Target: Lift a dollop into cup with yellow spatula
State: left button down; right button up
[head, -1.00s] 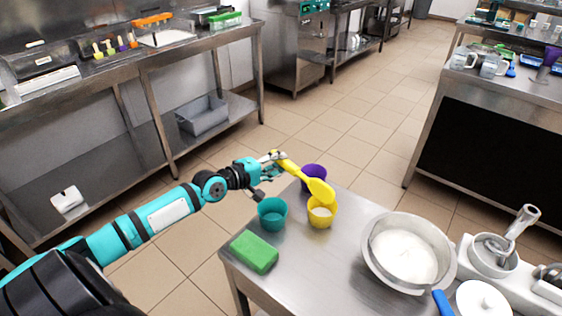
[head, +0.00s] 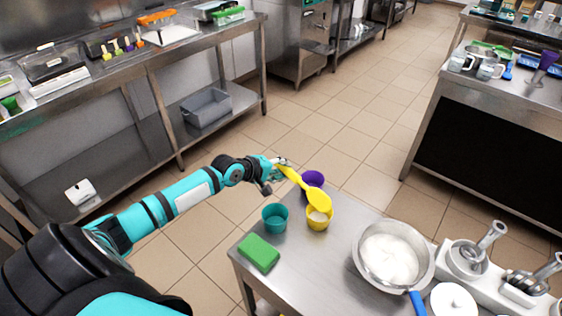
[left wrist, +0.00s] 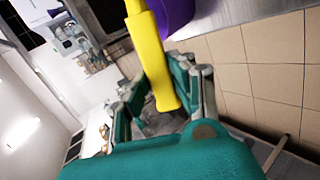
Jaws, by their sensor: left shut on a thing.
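My left gripper (head: 281,164) is shut on the handle of the yellow spatula (head: 318,200). The handle (left wrist: 150,60) also shows between the fingers in the left wrist view. The spatula slants down to the right, and its head overlaps the far rim of the yellow cup (head: 320,225). I cannot tell whether it touches the cup. A pot (head: 424,261) with white contents stands to the right on the same steel table. A purple cup (head: 312,179) is just behind the spatula; a teal cup (head: 275,218) is to the left. My right gripper is out of view.
A green block (head: 258,252) lies at the table's (head: 318,275) left edge. A white lid (head: 453,300) and a white-based device with metal scoops (head: 478,262) are at the right. Bare tabletop lies between the green block and the pot.

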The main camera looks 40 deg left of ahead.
pick_arm(q)
jog(key=shift+w+d+r+g+y+p, duration=0.1)
jog(key=shift+w+r+g+y+p, duration=0.25)
jog(key=shift+r+g+p, duration=0.5)
jog(key=shift+w+g+p, duration=0.15)
jog(key=shift+g+p, duration=0.3)
jog(key=shift+p, duration=0.05)
jog(key=shift+w+d+g+y, duration=0.2)
jog(key=shift+g+y, duration=0.35)
jog(key=shift+g, duration=0.45)
jog(key=shift+w+d+r+g+y+p, duration=0.1)
jog(key=shift+w+r+g+y+p, duration=0.15)
jog(key=shift+g+p, duration=0.8)
jog(key=shift+w+g+p, duration=0.15)
jog(key=shift+g+p, duration=0.1)
jog(key=shift+p, duration=0.2)
jog(key=shift+w+d+f+g+y, duration=0.1)
jog(key=shift+f+g+y, duration=0.05)
jog(key=shift+g+y, duration=0.3)
jog(key=shift+w+d+f+g+b, duration=0.1)
jog(key=shift+w+f+g+b, duration=0.15)
jog(key=shift+g+b, duration=0.55)
notch_tip(320, 180, up, 3)
jog(key=g+p, duration=0.1)
jog(key=p, duration=0.1)
jog(key=shift+s+m+y+p, duration=0.15)
jog(key=shift+m+y+p, duration=0.15)
jog(key=shift+y, duration=0.1)
